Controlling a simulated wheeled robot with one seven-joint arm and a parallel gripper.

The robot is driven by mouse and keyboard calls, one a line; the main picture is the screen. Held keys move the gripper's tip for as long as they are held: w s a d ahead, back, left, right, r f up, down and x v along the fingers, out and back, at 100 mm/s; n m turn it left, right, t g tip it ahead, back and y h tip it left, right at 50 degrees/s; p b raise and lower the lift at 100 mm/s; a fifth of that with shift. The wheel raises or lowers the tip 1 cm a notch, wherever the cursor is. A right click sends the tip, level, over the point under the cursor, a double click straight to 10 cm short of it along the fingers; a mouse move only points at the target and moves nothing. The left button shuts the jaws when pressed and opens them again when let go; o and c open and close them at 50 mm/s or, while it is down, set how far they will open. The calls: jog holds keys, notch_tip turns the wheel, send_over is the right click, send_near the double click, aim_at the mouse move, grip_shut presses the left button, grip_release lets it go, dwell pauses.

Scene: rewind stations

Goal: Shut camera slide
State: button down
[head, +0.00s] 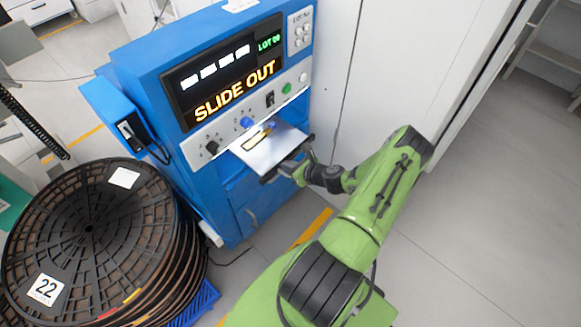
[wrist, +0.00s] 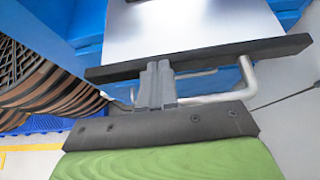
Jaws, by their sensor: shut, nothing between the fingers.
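The camera slide (head: 262,150) sticks out from the front of the blue machine, a flat pale plate with a dark front bar. The machine's display (head: 234,88) reads "SLIDE OUT". In the wrist view the slide's plate (wrist: 190,24) lies beyond its dark front bar (wrist: 215,57), and a metal handle (wrist: 246,76) curves out on the near side. My gripper (head: 306,171) is at the slide's front edge. In the wrist view my gripper's fingers (wrist: 155,72) are together, with their tips at the front bar; whether they touch it is hard to tell.
A stack of dark reels (head: 88,245) labelled 22 stands on a blue pallet at the left. A tall white cabinet (head: 390,80) stands right of the machine. The grey floor (head: 480,230) at the right is clear.

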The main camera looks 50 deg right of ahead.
send_near(260, 148)
jog(key=x, duration=0.5)
jog(key=shift+s+f+b, duration=0.15)
jog(key=shift+f+b, duration=0.15)
jog(key=shift+f, duration=0.1)
jog(key=shift+w, duration=0.35)
jog(key=shift+r, duration=0.15)
jog(key=shift+r, duration=0.1)
